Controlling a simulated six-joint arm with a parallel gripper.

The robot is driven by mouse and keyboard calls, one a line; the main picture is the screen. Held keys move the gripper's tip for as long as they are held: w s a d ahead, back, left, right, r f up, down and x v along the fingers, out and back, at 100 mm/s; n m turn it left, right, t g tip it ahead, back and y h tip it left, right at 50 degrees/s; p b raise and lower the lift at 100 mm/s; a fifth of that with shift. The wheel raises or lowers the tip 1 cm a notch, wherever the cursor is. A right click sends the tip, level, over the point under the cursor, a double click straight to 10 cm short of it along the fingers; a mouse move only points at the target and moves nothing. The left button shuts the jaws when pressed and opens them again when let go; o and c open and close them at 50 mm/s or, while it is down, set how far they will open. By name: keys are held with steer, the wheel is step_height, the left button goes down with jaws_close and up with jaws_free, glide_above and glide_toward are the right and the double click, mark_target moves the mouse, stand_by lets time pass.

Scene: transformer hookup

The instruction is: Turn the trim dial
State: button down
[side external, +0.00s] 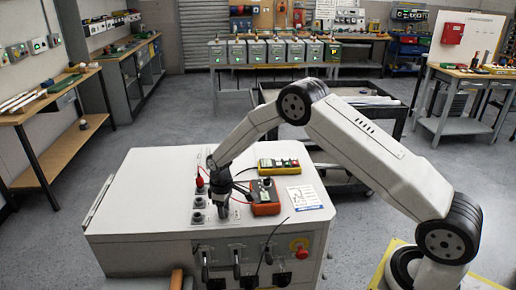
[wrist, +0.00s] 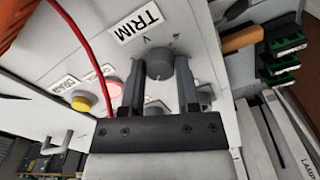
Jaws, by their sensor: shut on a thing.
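The trim dial (wrist: 160,62) is a grey round knob on the white panel, below the printed TRIM label (wrist: 138,22) in the wrist view. My gripper (wrist: 160,78) has one finger on each side of the dial and is shut on it. In the side view my gripper (side external: 222,206) points down at the top of the white cabinet (side external: 150,180). The dial cannot be made out there, behind the fingers. The dial's pointer mark cannot be read.
A yellow button (wrist: 81,102) and a red-ringed button (wrist: 115,89) sit beside the gripper, with a red cable (wrist: 92,45) near them. An orange meter (side external: 265,197) and a yellow-green box (side external: 278,164) stand close by on the cabinet. The cabinet's left top is clear.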

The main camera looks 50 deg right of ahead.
steer(key=m, duration=0.5)
steer(key=shift+m, duration=0.4)
steer(key=m, duration=0.5)
steer(key=shift+c, duration=1.6)
jaws_free()
steer(key=shift+r, duration=3.9)
